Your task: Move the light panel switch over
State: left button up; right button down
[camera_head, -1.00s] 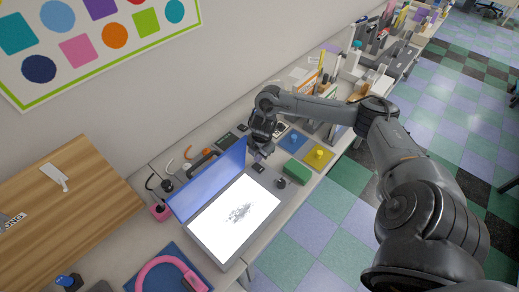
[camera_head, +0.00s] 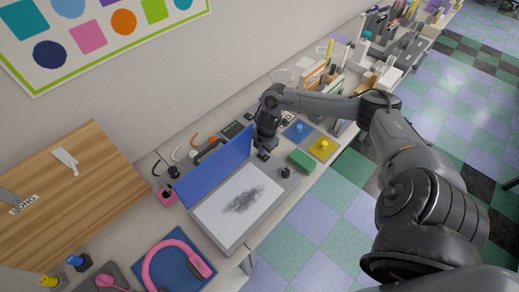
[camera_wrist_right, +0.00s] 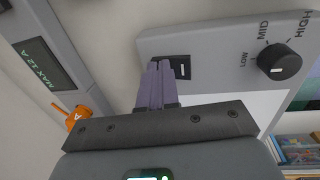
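The light panel (camera_head: 222,228) is a grey box with a flat sheet bearing a dark grey smudge and a raised blue lid (camera_head: 215,168). Its surface looks dull white in the head view. The black rocker switch (camera_wrist_right: 182,68) with a white mark is at the panel's far end, beside a black dial (camera_wrist_right: 279,62) marked LOW, MID and HIGH. My right gripper (camera_wrist_right: 157,84) has its purple fingers together, empty. The fingertips are right at the switch's left edge and overlap it; contact is hard to judge. In the head view my right gripper (camera_head: 264,147) hangs over that end. My left gripper is not in view.
A green block (camera_head: 301,160), a blue mat (camera_head: 299,130) and a yellow mat (camera_head: 322,148) lie beyond the panel. Pink headphones (camera_head: 176,262) lie in front. A wooden board (camera_head: 70,205) is at left. An orange object (camera_wrist_right: 77,117) is near the fingers.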

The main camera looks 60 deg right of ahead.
aim_at(267, 157)
jog(key=shift+s+f, duration=0.1)
jog(key=shift+s, duration=0.05)
jog(key=shift+s+p, duration=0.2)
jog(key=shift+p, duration=0.2)
jog(key=shift+s+a+p, duration=0.25)
jog(key=shift+s+p, duration=0.2)
jog(key=shift+s, duration=0.1)
jog(key=shift+r, duration=0.2)
notch_tip(267, 157, up, 4)
jog(key=p, duration=0.4)
jog(key=shift+s+r+p, duration=0.1)
jog(key=shift+s+p, duration=0.05)
jog(key=shift+p, duration=0.15)
jog(key=shift+s+r+b, duration=0.1)
jog(key=shift+r+b, duration=0.2)
notch_tip(267, 157, up, 9)
jog(key=s+b, duration=0.1)
jog(key=b, duration=0.1)
jog(key=shift+a, duration=0.2)
